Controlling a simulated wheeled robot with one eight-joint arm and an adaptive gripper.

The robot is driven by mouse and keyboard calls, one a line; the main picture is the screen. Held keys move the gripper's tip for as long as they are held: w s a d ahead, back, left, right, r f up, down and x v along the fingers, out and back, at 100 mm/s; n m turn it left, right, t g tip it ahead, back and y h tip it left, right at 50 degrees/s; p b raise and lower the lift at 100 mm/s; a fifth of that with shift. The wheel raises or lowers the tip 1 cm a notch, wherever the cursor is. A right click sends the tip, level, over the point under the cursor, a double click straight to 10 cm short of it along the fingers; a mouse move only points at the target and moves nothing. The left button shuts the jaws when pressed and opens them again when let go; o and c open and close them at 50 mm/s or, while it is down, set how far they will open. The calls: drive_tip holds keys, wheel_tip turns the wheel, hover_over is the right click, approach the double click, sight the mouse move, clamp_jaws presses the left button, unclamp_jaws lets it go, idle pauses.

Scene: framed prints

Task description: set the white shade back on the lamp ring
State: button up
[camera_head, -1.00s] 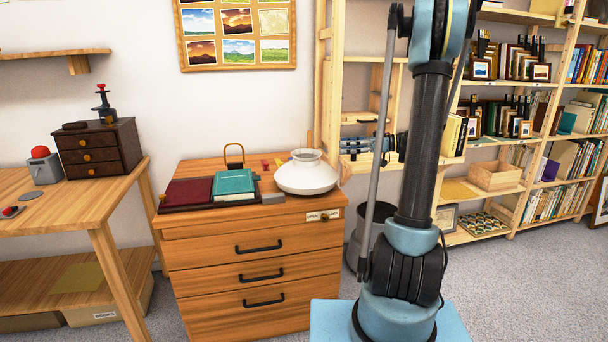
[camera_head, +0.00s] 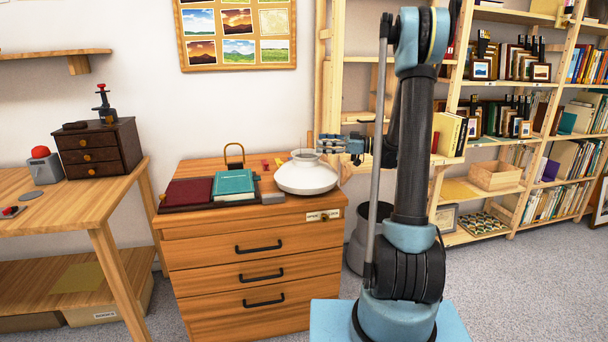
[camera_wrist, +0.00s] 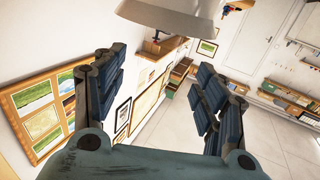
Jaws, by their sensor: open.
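The white shade (camera_head: 306,178), wide and low with a narrow open neck on top, sits on the right part of the drawer cabinet's top (camera_head: 190,170). In the wrist view the shade (camera_wrist: 160,16) shows at the top edge, partly cut off, beyond my fingertips. My gripper (camera_head: 343,147) is just right of the shade's neck in the head view. In the wrist view my gripper (camera_wrist: 160,65) has its two fingers wide apart with nothing between them. I cannot clearly make out the lamp ring; a thin post shows behind the shade's neck.
A dark red book (camera_head: 186,193), a teal book (camera_head: 234,184) and a brass loop (camera_head: 235,156) are left of the shade. A grey bin (camera_head: 368,240) stands right of the cabinet. Shelves (camera_head: 495,140) fill the right. A picture board (camera_head: 237,35) hangs behind.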

sight(306, 141)
drive_tip(key=shift+w+a+r, duration=0.1)
drive_tip(key=shift+w+a, duration=0.05)
drive_tip(key=shift+a, duration=1)
drive_tip(key=shift+w+a+f, duration=0.1)
drive_tip(key=shift+w+a, duration=0.1)
drive_tip(key=shift+a, duration=0.95)
drive_tip(key=shift+w+a+r, duration=0.1)
drive_tip(key=shift+w+a, duration=0.05)
drive_tip(key=shift+a, duration=1)
drive_tip(key=shift+c, duration=0.2)
clamp_jaws()
